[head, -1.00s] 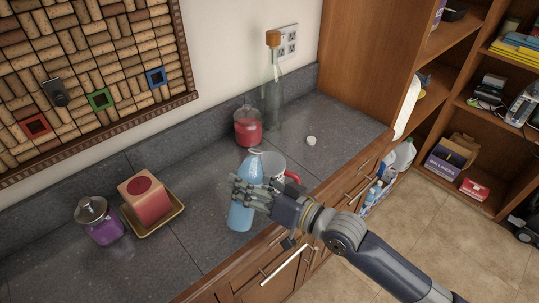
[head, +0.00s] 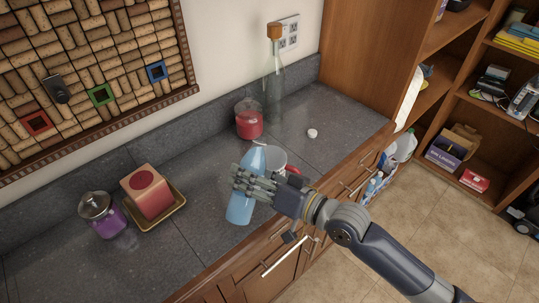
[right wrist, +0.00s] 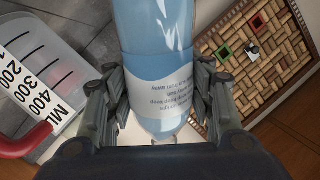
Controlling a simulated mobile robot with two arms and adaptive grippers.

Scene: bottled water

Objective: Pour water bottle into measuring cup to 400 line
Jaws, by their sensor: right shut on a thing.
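A blue water bottle (head: 240,209) is in my right gripper (head: 254,186), whose fingers are shut around its middle. The bottle leans, its top toward the measuring cup. It also fills the middle of the right wrist view (right wrist: 155,40), between the fingers. The clear measuring cup (head: 275,154) with a red handle (head: 293,170) stands on the counter just behind and right of the bottle, partly hidden by the bottle and hand. In the right wrist view the cup (right wrist: 70,60) shows 200, 300 and 400 marks; I cannot make out any water level. My left gripper is not in view.
The grey counter (head: 190,205) holds a red-filled jar (head: 249,123), a tall corked glass bottle (head: 273,90), a small white cap (head: 312,133), a red candle block (head: 148,193) on a tray and a purple jar (head: 102,215). Free counter lies left of the bottle.

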